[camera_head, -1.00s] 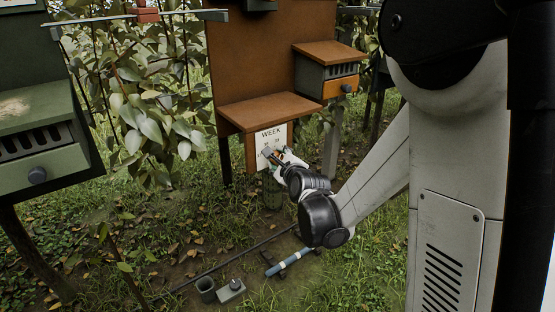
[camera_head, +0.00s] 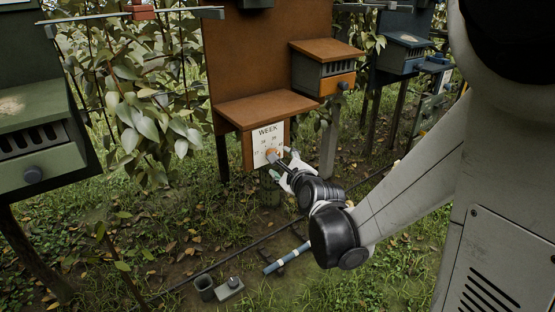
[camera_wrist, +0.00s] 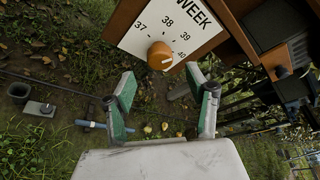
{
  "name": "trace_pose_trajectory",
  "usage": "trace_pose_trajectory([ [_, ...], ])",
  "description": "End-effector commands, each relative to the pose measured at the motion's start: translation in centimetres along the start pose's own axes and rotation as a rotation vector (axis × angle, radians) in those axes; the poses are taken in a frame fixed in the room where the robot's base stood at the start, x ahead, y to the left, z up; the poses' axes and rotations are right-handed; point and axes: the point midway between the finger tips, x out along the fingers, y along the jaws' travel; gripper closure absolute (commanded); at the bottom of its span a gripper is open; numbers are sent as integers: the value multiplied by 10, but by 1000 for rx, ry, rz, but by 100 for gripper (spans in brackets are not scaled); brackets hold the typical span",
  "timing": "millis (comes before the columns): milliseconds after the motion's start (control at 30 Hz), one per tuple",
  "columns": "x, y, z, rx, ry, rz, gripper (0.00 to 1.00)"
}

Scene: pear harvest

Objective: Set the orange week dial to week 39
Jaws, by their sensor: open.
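The orange week dial (camera_wrist: 160,55) is a round knob on a white plate (camera_wrist: 135,43) headed WEEK. The wrist view shows the numbers 37, 38, 39 and 40 around it. A small light mark shows on the knob's lower right side, but I cannot tell surely which number it points to. In the head view the plate (camera_head: 262,136) is on the front of the brown hive stand, and my gripper partly hides the dial. My gripper (camera_wrist: 164,84) is open and empty, its green-padded fingers spread just short of the dial. It also shows in the head view (camera_head: 283,164).
A brown shelf (camera_head: 265,109) juts out above the plate. A box with an orange drawer (camera_head: 337,84) is at its right. Leafy branches stand left.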

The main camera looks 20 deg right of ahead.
Motion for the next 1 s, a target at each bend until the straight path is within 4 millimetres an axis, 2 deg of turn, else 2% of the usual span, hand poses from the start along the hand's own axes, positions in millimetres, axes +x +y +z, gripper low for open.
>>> trace_pose_trajectory([
  [200,-32,0,0,1,0,0,49],
  [400,-47,0,0,0,0,0,49],
  [867,-52,0,0,-2,0,1,49],
  [1000,-57,1,3,-76,7,24,49],
])
